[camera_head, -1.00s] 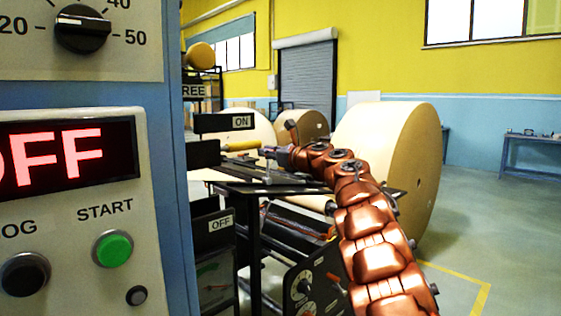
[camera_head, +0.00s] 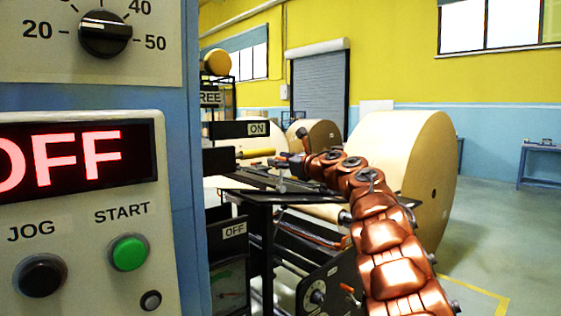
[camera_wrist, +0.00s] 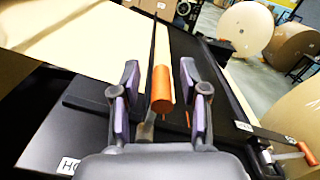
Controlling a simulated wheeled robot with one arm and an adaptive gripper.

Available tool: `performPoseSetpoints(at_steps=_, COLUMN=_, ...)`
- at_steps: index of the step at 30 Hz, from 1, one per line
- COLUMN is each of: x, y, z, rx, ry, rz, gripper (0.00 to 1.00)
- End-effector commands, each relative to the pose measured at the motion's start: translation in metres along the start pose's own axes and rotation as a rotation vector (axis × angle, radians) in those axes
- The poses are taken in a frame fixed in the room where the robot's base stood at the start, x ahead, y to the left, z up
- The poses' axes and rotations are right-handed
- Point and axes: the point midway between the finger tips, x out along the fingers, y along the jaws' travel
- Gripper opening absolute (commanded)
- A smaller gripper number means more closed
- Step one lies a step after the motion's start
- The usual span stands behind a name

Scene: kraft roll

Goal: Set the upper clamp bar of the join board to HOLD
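In the wrist view an orange handle (camera_wrist: 161,88) stands up between the two fingers of my gripper (camera_wrist: 161,84), with a gap on each side. The fingers are open and apart from it. A dark bar runs away behind the handle; I cannot tell whether this is the upper clamp bar. A second orange handle (camera_wrist: 308,153) sits at the lower right on a black bar (camera_wrist: 272,134). A label starting "HO" (camera_wrist: 68,165) is partly cut off at lower left. In the head view my gripper (camera_head: 287,160) reaches over the dark board (camera_head: 262,186), small and partly unclear.
A control panel (camera_head: 75,240) with a red OFF display fills the left of the head view. Large paper rolls (camera_head: 405,160) stand behind the machine. An ON plate (camera_head: 257,129) and an OFF plate (camera_head: 234,231) stick out near my arm. Open floor lies at right.

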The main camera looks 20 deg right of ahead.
Motion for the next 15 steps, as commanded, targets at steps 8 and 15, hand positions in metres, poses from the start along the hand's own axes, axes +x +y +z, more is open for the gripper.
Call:
performPoseSetpoints(at_steps=8, x=-0.001, y=0.0, z=0.0, rx=0.0, ry=0.0, rz=-0.001, gripper=0.44)
performPoseSetpoints(at_steps=15, x=-0.012, y=-0.001, z=0.001, rx=-0.001, ry=0.003, rz=-0.003, gripper=0.44)
